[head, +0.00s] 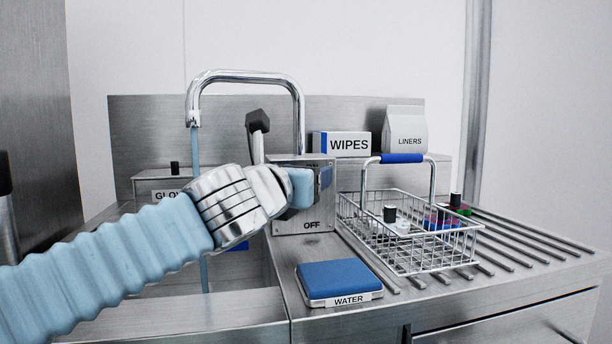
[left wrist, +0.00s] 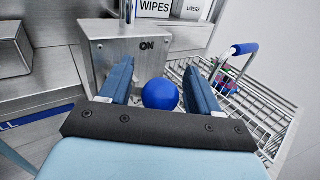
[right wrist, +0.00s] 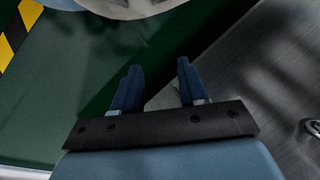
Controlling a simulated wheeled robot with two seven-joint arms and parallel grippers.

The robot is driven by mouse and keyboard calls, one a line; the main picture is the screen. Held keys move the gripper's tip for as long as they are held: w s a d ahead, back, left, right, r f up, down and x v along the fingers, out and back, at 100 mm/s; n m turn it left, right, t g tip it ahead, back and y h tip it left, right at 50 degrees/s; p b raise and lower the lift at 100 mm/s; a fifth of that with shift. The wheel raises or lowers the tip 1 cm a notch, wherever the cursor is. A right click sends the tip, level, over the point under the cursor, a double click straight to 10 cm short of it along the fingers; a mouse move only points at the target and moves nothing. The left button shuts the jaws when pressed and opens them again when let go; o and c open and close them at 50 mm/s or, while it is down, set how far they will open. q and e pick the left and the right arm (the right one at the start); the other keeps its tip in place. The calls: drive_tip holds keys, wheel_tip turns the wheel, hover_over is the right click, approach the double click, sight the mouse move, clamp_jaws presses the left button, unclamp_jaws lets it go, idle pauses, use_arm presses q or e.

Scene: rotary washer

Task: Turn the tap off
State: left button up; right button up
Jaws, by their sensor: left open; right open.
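The chrome tap (head: 246,76) arches over the sink, and a blue stream of water (head: 196,147) runs from its spout. A metal control box (head: 305,222) stands right of the sink, with OFF at its lower front. In the head view the left gripper (head: 312,186) is in front of the box and hides the knob. My right gripper (right wrist: 158,82) is open and empty, away from the box.
A wire basket (head: 415,252) with a blue handle and small bottles stands to the right on the ribbed drainer. A blue WATER pad (head: 340,277) lies in front of the box. WIPES (head: 342,144) and LINERS (head: 405,130) stand behind. A dark-headed upright tool (head: 258,123) is behind my arm.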

use_arm(q)
clamp_jaws()
drive_tip(key=f+b, duration=0.1)
drive_tip(key=b, duration=0.1)
drive_tip(key=t+b, duration=0.1)
drive_tip(key=b, duration=0.1)
drive_tip(key=shift+s+d+f+m+h, duration=0.2)
drive_tip(key=shift+s+f+m+h, duration=0.2)
drive_tip(key=shift+s+d+f+b, duration=0.1)
drive_tip(key=shift+f+b, duration=0.05)
drive_tip(key=shift+b, duration=0.4)
drive_tip(key=shift+s+d+f+b, duration=0.1)
drive_tip(key=shift+s+f+b, duration=0.2)
drive_tip(key=shift+f+b, duration=0.35)
drive_tip(key=shift+s+f+b, duration=0.25)
drive_tip(key=shift+f+b, duration=0.15)
drive_tip(key=shift+f, duration=0.45)
unclamp_jaws()
drive_tip(key=shift+r, duration=0.15)
drive_tip(key=p+v, duration=0.1)
drive_tip(key=v, duration=1.3)
